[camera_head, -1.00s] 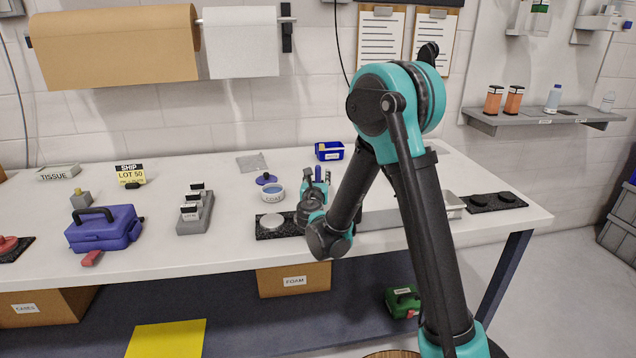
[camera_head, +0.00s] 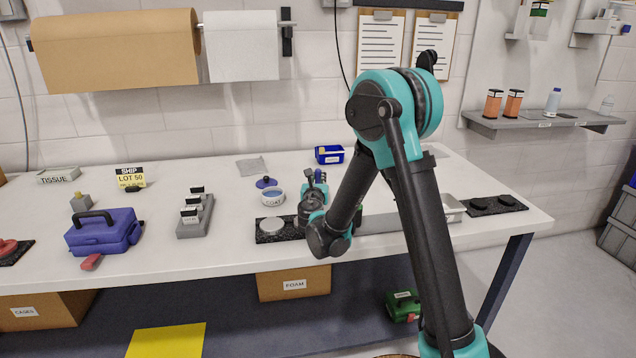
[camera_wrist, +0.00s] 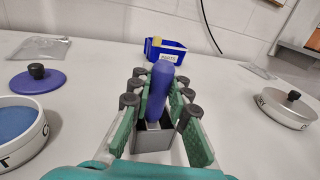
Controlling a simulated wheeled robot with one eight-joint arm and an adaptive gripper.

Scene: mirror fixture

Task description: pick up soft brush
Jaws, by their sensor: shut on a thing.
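The soft brush (camera_wrist: 160,92) shows in the wrist view as an upright, rounded blue handle with a pale part below it. Its lower end goes into a square grey holder (camera_wrist: 152,140), so the bristles are hidden. My gripper (camera_wrist: 161,82) is shut on the brush, one green-padded finger on each side of the handle. In the head view my gripper (camera_head: 312,188) is low over the bench, and only a little of the blue handle (camera_head: 318,176) shows.
A white pot (camera_head: 273,197) and its blue lid (camera_head: 266,182) are left of my gripper. A blue bin (camera_head: 329,154) stands behind it. A round metal tin (camera_wrist: 287,106) is to the right in the wrist view. Bare bench lies between the brush and the bin.

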